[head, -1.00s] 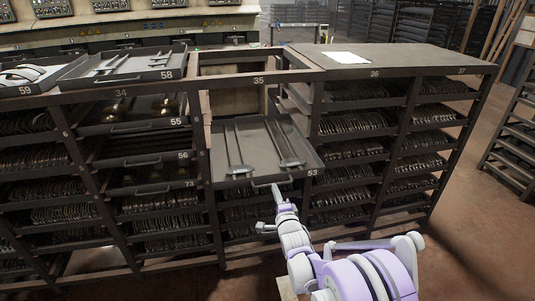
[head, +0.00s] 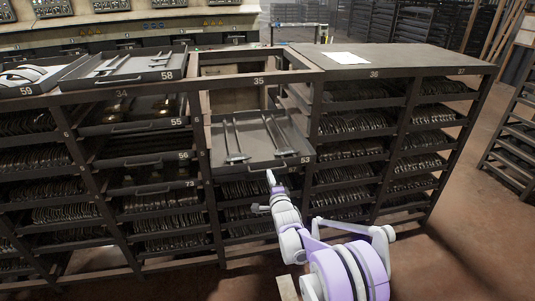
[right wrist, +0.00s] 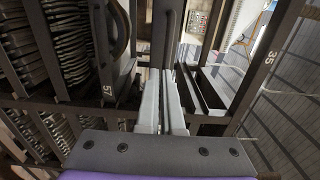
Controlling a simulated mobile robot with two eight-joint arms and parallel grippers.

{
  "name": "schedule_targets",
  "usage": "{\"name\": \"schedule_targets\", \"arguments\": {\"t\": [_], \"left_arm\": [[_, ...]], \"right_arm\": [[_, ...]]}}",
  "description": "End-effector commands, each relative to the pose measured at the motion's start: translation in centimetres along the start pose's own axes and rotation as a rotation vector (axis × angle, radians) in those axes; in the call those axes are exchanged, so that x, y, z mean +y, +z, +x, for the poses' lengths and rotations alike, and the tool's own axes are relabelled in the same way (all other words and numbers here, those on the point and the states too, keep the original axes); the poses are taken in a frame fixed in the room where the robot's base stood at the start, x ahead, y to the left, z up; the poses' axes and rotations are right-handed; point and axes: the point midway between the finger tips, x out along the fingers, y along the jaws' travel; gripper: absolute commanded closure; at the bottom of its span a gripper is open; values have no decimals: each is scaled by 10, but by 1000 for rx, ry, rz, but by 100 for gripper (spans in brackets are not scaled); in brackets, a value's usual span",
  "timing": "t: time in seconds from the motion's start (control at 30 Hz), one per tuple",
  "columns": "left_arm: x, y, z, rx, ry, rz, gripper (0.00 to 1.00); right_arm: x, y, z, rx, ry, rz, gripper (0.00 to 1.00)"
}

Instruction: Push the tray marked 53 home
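The tray marked 53 (head: 262,141) is a dark, shallow tray partly out of the rack bay under label 35. It holds long thin metal parts. Its number shows at the right of its front edge. My right gripper (head: 270,177) is at the middle of that front edge, pointing at the tray. In the right wrist view its two pale fingers (right wrist: 164,102) lie close side by side, shut with nothing visible between them. Whether the tips touch the tray front cannot be told. My left gripper is not in view.
Trays marked 58 (head: 130,68) and 59 (head: 28,85) stick out at the upper left. Trays 55, 56 and 73 sit in the bay to the left. A paper sheet (head: 345,57) lies on the rack top.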

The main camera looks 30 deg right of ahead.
Motion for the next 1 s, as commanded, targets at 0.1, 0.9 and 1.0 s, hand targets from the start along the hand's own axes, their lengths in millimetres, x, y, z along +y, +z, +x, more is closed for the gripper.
{"name": "schedule_targets", "arguments": {"t": [0.1, 0.9, 1.0], "left_arm": [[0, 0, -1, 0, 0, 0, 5], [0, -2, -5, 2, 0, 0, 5], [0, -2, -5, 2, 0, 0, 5]], "right_arm": [[0, 0, 11, 0, 1, 0, 100], [0, 0, 75, 0, 1, 0, 100], [0, 0, 83, 0, 1, 0, 100]]}}
